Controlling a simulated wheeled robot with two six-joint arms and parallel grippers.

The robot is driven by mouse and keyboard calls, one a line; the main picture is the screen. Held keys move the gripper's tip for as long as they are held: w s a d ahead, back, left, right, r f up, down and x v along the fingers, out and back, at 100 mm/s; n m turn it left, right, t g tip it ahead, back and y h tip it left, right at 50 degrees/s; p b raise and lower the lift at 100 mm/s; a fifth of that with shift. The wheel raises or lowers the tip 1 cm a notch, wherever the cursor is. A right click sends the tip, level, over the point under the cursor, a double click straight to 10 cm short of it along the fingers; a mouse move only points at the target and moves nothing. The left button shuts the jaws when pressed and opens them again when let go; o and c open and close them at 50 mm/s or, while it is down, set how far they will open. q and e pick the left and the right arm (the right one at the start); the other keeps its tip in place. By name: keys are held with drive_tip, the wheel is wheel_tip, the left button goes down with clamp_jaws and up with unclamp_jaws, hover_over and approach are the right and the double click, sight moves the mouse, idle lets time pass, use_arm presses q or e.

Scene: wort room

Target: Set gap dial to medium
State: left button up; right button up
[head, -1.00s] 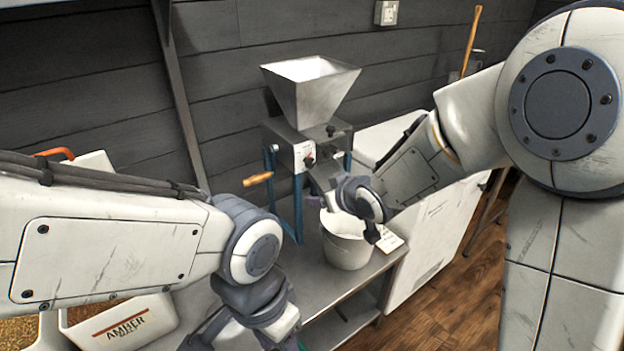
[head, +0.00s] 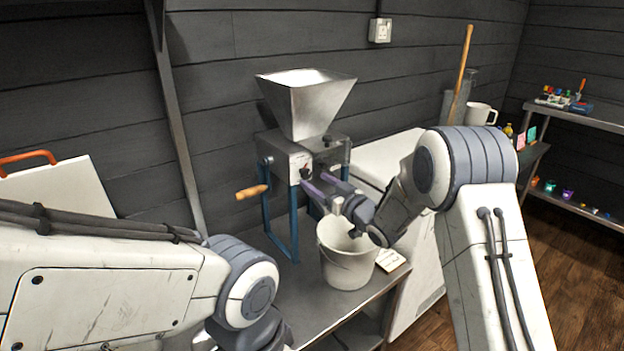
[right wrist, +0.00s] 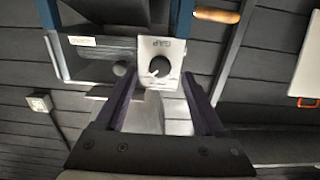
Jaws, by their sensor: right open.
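The grain mill (head: 330,152) stands on a metal bench with a steel hopper (head: 308,108) on top. Its gap dial (head: 305,172) is a dark knob on a pale front plate; in the right wrist view the round black dial (right wrist: 159,67) has a light pointer line, under upside-down "GAP" lettering. My right gripper (head: 316,183) is open, its purple fingers pointing at the dial plate. In the right wrist view its fingers (right wrist: 158,82) lie either side of the dial, with no contact visible. My left arm is at lower left; its fingers are out of view.
A white bucket (head: 345,272) stands below my right gripper, with a small card (head: 391,260) beside it. The crank's wooden handle (head: 252,192) juts out left of the mill. A second dark knob (right wrist: 120,68) shows beside the dial plate. A shelf (head: 575,113) with small items is at right.

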sight(308, 176)
drive_tip(key=shift+x, duration=1.6)
clamp_jaws()
